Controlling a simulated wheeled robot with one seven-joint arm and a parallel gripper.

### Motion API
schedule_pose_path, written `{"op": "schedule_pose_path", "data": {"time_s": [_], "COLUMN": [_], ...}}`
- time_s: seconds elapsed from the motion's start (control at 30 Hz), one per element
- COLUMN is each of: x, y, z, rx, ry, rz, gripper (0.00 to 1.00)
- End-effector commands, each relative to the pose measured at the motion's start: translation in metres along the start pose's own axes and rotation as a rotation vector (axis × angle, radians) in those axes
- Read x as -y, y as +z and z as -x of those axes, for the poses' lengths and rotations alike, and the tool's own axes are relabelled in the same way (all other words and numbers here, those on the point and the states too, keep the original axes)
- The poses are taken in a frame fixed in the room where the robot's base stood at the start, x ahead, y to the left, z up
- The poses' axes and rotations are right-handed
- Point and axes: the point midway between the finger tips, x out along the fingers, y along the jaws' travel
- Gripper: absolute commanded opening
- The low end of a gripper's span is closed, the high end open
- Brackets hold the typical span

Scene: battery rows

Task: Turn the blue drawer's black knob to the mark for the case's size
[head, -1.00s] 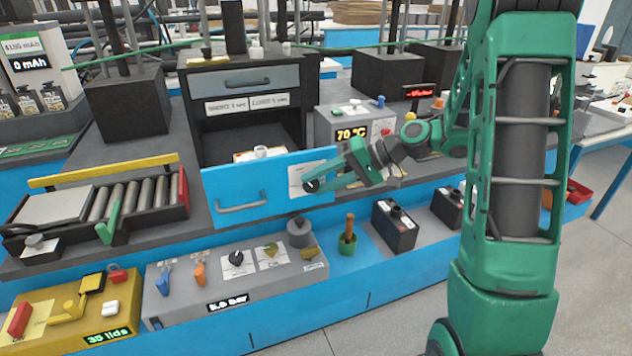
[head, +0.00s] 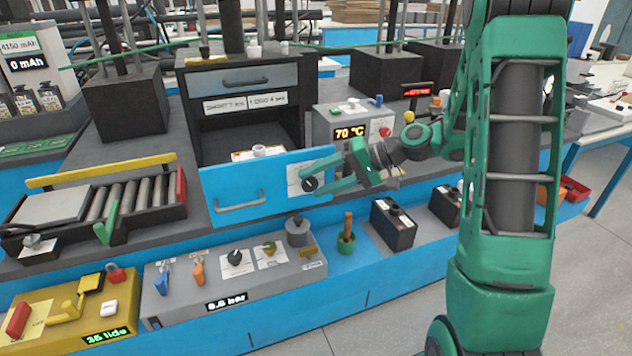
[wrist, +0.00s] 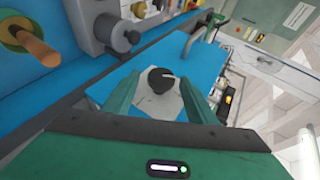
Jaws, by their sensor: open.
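The blue drawer (head: 235,191) is pulled out of the dark cabinet, with a grey bar handle on its front. Its black knob (head: 310,184) sits on a pale dial plate (head: 295,177) at the front's right end. In the wrist view the knob (wrist: 161,79) has a white pointer line toward the right; the plate's marks are too small to read. My gripper (head: 318,174) is open at the drawer's right end, its green fingers on either side of the knob. In the wrist view my gripper (wrist: 163,92) shows a gap between each finger and the knob. Whether the tips reach it is unclear.
A grey control box (head: 240,277) with knobs and levers stands below the drawer. A green cup (head: 346,244) with a wooden-handled tool and a black battery case (head: 394,225) stand to the right. A 70 °C box (head: 348,122) is behind my gripper.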

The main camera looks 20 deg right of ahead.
Motion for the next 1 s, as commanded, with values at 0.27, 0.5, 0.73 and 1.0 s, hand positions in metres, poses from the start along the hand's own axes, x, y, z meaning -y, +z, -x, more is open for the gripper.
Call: {"op": "schedule_pose_path", "data": {"time_s": [0.27, 0.5, 0.73, 1.0], "x": [0.0, -0.001, -0.001, -0.001], "y": [-0.001, -0.002, -0.002, -0.001], "z": [0.025, 0.07, 0.1, 0.108], "rx": [-0.003, -0.003, -0.002, 0.0], "ry": [0.0, 0.001, 0.002, 0.0], "rz": [0.001, 0.0, -0.002, -0.001], "gripper": [0.52, 0.52, 0.52, 0.52]}}
